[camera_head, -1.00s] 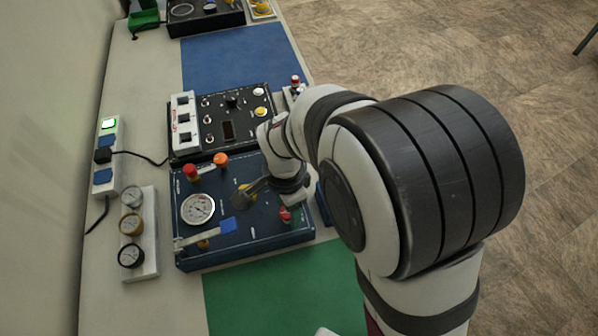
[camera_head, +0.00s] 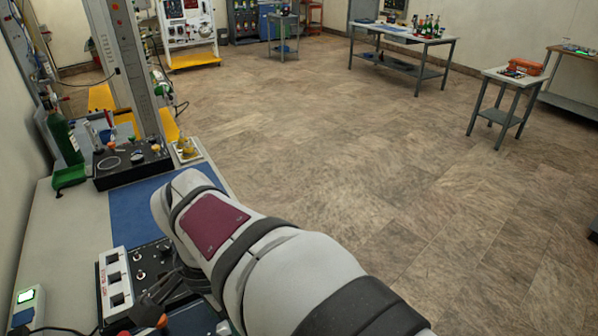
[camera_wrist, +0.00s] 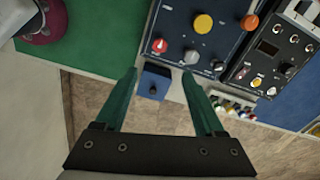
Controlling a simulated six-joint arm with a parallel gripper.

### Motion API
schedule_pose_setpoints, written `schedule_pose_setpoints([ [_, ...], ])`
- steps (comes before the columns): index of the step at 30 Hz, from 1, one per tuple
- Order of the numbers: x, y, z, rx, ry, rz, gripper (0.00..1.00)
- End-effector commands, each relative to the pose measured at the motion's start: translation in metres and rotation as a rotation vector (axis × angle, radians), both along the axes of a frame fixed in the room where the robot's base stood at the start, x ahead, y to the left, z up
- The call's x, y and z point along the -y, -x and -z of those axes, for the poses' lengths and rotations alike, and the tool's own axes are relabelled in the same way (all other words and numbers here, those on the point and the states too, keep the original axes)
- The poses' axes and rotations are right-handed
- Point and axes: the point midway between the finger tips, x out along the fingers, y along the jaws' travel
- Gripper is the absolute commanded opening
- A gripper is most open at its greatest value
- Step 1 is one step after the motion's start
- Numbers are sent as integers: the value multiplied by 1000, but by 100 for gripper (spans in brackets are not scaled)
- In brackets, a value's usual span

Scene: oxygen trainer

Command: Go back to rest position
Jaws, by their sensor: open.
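My gripper (camera_wrist: 160,78) shows in the wrist view with its two green fingers wide apart and nothing between them in its grasp. It is above the table's edge, with a small blue box (camera_wrist: 154,84) seen beyond the gap. The blue panel (camera_wrist: 176,22) with yellow, red and grey knobs lies beyond the fingertips. In the head view my arm reaches from the bottom right towards the table at left and hides much of the black switch panel (camera_head: 146,262).
In the wrist view a green mat (camera_wrist: 90,35) lies left of the blue panel. In the head view, a blue mat (camera_head: 138,212), a dark gauge box (camera_head: 130,172) and a green bottle (camera_head: 62,138) stand along the table. Open floor (camera_head: 350,150) lies to the right.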

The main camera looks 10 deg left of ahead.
Motion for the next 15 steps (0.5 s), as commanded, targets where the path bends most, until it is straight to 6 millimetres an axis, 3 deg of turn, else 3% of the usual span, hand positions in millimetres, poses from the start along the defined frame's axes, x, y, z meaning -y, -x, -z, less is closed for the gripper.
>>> schedule_pose_setpoints([
  [10,4,-1,-4,-1,-1,1,71],
  [11,11,-3,-5,-3,-2,4,71],
  [13,49,-7,-10,-14,-13,6,71],
  [15,108,-3,-13,-30,-38,6,71],
])
